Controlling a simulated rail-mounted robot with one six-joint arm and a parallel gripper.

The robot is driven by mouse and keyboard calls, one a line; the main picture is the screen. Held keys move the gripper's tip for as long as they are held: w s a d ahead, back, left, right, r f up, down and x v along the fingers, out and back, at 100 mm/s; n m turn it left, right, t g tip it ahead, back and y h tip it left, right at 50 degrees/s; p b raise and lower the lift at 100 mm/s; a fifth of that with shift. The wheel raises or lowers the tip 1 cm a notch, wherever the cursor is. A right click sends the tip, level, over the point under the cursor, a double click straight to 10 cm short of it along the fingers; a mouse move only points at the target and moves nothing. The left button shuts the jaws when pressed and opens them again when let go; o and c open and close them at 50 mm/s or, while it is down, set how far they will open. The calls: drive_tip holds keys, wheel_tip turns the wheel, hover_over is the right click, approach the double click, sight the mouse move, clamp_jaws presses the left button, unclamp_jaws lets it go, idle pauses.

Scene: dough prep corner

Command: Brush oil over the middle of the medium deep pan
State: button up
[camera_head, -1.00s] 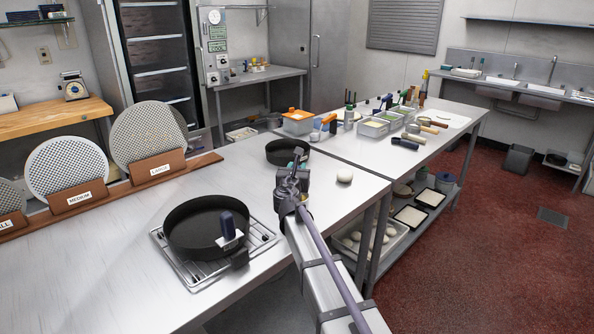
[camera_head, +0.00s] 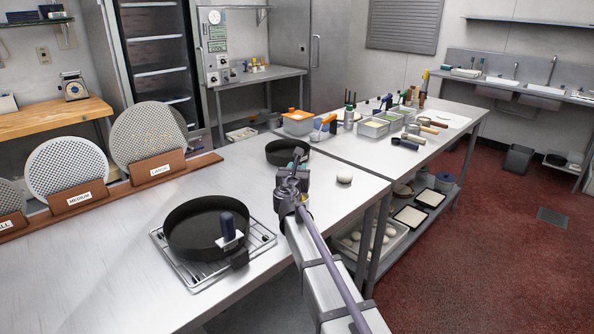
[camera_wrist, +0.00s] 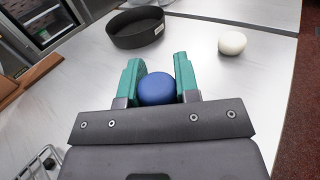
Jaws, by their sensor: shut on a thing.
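A large dark round pan (camera_head: 190,235) sits on a wire rack (camera_head: 183,271) on the near steel table. A smaller dark pan (camera_head: 288,153) stands farther back and also shows in the wrist view (camera_wrist: 135,32). I cannot read a size on either. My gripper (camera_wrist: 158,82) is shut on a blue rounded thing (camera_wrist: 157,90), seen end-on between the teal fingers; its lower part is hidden. In the head view my gripper (camera_head: 297,160) is right of the rack, near the smaller pan. An upright dark blue handle (camera_head: 228,226) shows at the large pan's near right side, above a white piece.
A pale dough ball (camera_head: 344,178) lies right of my gripper. Labelled stands with perforated discs (camera_head: 68,170) line the table's left side. The adjoining table holds tubs (camera_head: 374,127), bottles and handled tools. The table between rack and smaller pan is mostly clear.

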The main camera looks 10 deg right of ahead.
wheel_tip(320, 180, up, 7)
drive_tip(key=p, duration=0.6)
drive_tip(key=shift+f, duration=0.1)
idle(0.6)
